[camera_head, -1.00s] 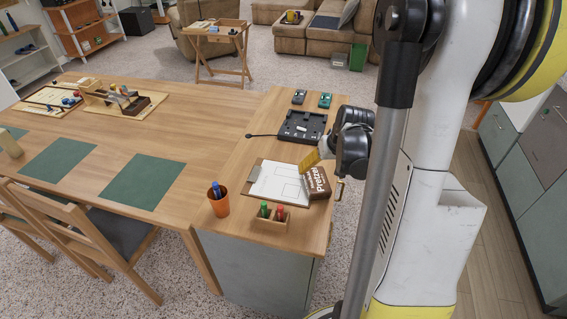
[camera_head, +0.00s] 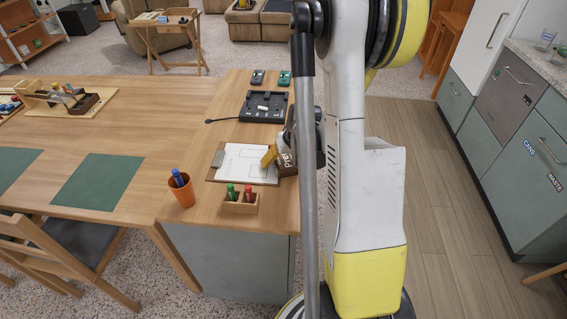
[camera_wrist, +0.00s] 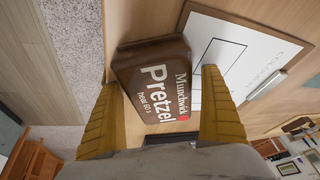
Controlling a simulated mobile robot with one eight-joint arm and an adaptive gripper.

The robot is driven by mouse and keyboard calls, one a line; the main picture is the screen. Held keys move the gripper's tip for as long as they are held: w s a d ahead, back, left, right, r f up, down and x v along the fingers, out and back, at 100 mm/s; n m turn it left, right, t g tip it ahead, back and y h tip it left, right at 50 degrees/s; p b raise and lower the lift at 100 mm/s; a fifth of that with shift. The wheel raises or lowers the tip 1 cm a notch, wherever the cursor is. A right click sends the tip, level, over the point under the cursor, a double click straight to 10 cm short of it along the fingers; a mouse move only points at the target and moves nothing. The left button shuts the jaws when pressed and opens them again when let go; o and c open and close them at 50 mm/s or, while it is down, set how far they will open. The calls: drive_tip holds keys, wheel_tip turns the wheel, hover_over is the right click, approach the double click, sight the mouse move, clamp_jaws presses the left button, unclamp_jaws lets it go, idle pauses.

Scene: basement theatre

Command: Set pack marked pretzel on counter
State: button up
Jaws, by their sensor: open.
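The brown pack marked Pretzel (camera_wrist: 155,85) lies on the wooden worktop (camera_head: 218,125), by the edge of a clipboard (camera_head: 245,163). In the head view the pack (camera_head: 286,163) is largely hidden by my arm and gripper. My gripper (camera_wrist: 160,78) is open, with its yellow fingers on either side of the pack in the wrist view. I cannot tell whether either finger touches it. A kitchen counter with a pale speckled top (camera_head: 545,62) and grey-green drawers stands at the far right.
An orange cup with pens (camera_head: 181,190) and a wooden holder with green and red markers (camera_head: 238,201) stand near the worktop's front. A black tray (camera_head: 263,107) lies behind the clipboard. Glasses (camera_head: 546,40) stand on the kitchen counter. Wooden floor (camera_head: 432,200) is clear.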

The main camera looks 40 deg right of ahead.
drive_tip(key=shift+r, duration=0.15)
drive_tip(key=c, duration=1.5)
